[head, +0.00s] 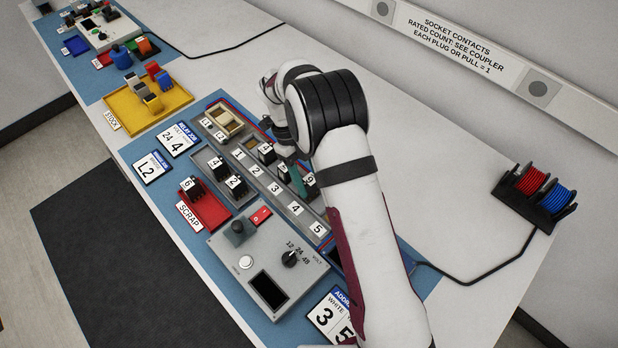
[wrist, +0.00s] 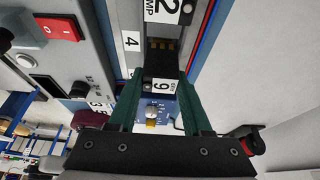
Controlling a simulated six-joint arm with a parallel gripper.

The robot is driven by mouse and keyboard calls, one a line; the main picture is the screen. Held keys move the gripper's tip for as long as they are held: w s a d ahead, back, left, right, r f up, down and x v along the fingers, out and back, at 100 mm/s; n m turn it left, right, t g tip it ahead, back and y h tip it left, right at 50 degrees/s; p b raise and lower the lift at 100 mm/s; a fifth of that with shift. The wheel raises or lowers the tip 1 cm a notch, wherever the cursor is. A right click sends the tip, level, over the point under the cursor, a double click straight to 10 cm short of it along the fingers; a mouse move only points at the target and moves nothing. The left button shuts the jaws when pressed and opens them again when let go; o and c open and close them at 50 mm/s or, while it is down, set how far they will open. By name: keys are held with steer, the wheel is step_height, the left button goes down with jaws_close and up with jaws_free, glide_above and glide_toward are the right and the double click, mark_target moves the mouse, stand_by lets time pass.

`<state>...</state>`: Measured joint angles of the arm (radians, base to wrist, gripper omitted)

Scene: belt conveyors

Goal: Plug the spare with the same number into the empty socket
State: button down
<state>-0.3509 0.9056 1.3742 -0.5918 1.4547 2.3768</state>
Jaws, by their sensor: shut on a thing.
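My gripper (wrist: 160,100) has green fingers shut on a black relay with a white 9 label (wrist: 161,86). In the head view the 9 relay (head: 310,180) is beside a green finger, partly hidden by my arm. The grey socket rail (head: 306,216) has plates 1 to 5. In the wrist view, beside plate 4 (wrist: 131,41), gold contacts of an empty socket (wrist: 160,44) show just beyond the held relay. A black relay labelled 2 (wrist: 165,8) stands past it.
A red scrap tray (head: 213,212) holds a black relay labelled 6 (head: 189,184). A grey control box (head: 232,272) with a knob and red switch stands in front of the rail. A yellow tray (head: 125,105) lies farther left. The white table behind the rail is mostly clear.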

steer(key=shift+f, duration=0.8)
stand_by(0.6)
steer(key=shift+c, duration=1.3)
jaws_free()
steer(key=shift+o, duration=0.3)
steer(key=shift+o, duration=1)
steer(key=shift+r, duration=0.1)
step_height(320, 180, up, 7)
steer(key=shift+r, duration=0.1)
